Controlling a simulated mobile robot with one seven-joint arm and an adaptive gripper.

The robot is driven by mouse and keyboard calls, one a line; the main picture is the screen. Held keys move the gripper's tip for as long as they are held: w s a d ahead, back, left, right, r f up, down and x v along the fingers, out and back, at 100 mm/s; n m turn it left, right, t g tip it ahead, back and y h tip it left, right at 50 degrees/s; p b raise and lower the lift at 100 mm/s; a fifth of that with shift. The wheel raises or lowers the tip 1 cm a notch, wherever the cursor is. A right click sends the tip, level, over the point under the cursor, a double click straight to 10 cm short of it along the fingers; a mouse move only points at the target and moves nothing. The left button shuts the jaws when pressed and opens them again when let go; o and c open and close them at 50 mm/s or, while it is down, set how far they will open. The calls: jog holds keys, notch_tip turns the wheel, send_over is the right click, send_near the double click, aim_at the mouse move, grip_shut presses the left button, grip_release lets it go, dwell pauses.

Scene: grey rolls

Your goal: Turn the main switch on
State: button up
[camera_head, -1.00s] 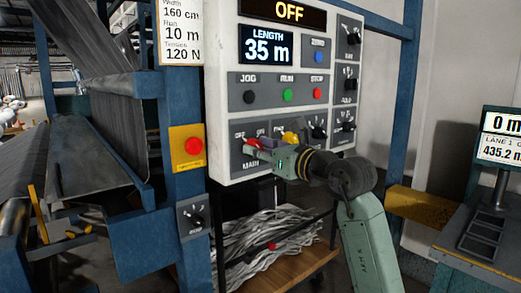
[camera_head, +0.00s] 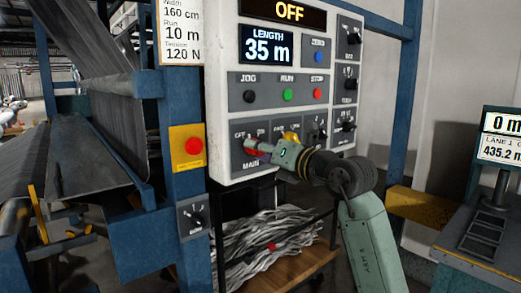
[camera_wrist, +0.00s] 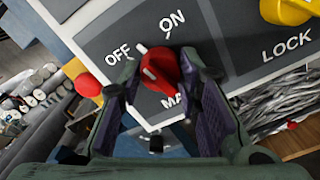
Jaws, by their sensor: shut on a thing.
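The main switch is a red knob (camera_wrist: 161,71) on the grey control panel, between my fingers in the wrist view. OFF is printed to its upper left and ON above it, each with a white tick. The knob's handle sits near the OFF side, though its exact angle is hard to tell. My gripper (camera_wrist: 160,76) is shut on the knob, with a finger on either side. In the head view my gripper (camera_head: 258,149) reaches the MAIN plate from the right and hides most of the knob. The top display (camera_head: 289,11) reads OFF.
A yellow knob (camera_wrist: 289,10) sits beside the switch, above the word LOCK. A red button (camera_head: 193,146) on a yellow plate is left of the panel. JOG, RUN and STOP buttons (camera_head: 287,95) are above. A shelf of grey strips (camera_head: 265,240) is below.

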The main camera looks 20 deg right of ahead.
jog(key=m+p, duration=0.2)
jog(key=m, duration=0.9)
jog(key=shift+m, duration=0.3)
dwell(0.4)
jog(key=o, duration=1.2)
jog(key=shift+c, duration=0.2)
jog(key=v, duration=1.2)
